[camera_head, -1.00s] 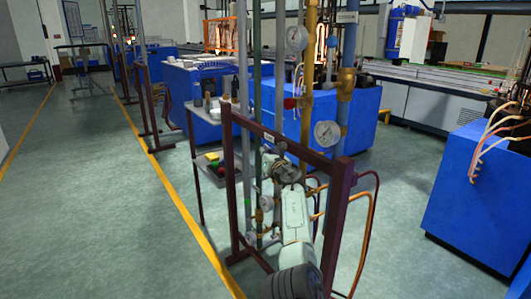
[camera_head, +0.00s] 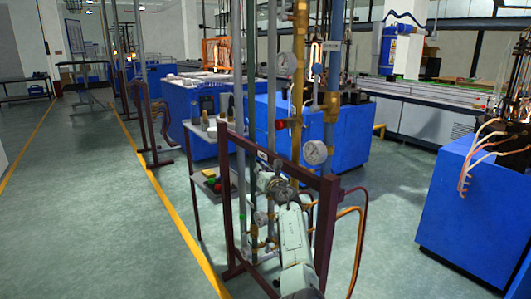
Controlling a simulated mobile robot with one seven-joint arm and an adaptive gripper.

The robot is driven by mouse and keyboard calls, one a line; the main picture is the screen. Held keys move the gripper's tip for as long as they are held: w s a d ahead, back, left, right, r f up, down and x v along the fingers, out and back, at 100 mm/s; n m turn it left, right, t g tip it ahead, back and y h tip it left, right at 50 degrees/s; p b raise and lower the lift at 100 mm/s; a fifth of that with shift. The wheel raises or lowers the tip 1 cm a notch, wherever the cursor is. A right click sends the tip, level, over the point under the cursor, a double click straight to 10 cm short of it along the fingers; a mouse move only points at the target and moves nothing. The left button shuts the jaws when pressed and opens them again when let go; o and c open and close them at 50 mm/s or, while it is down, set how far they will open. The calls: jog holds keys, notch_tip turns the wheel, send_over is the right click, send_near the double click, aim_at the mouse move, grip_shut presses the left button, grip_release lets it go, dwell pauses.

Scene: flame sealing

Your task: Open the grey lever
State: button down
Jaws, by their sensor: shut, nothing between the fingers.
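Several upright pipes stand behind and within a dark maroon frame (camera_head: 326,230): grey pipes (camera_head: 239,90), a brass-coloured pipe (camera_head: 297,90) and a blue pipe (camera_head: 333,70). I cannot clearly pick out the grey lever; it is small or hidden among the pipes and my arm. My pale arm reaches up from the bottom of the view to the frame. My gripper (camera_head: 277,187) is at the pipes, just below the frame's top bar, shut and empty. Its fingertips are small and hard to make out. I cannot tell whether it touches a pipe.
Pressure gauges (camera_head: 315,152) and a red valve handle (camera_head: 281,124) sit on the pipes. A small table (camera_head: 200,135) stands left of the frame. A blue machine (camera_head: 470,215) stands at the right.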

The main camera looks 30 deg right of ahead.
jog(key=s+a+r+p, duration=0.1)
jog(key=s+a+r, duration=0.1)
jog(key=r, duration=0.5)
jog(key=shift+s+r+p, duration=0.3)
jog(key=shift+s+r, duration=0.1)
jog(key=shift+s, duration=0.25)
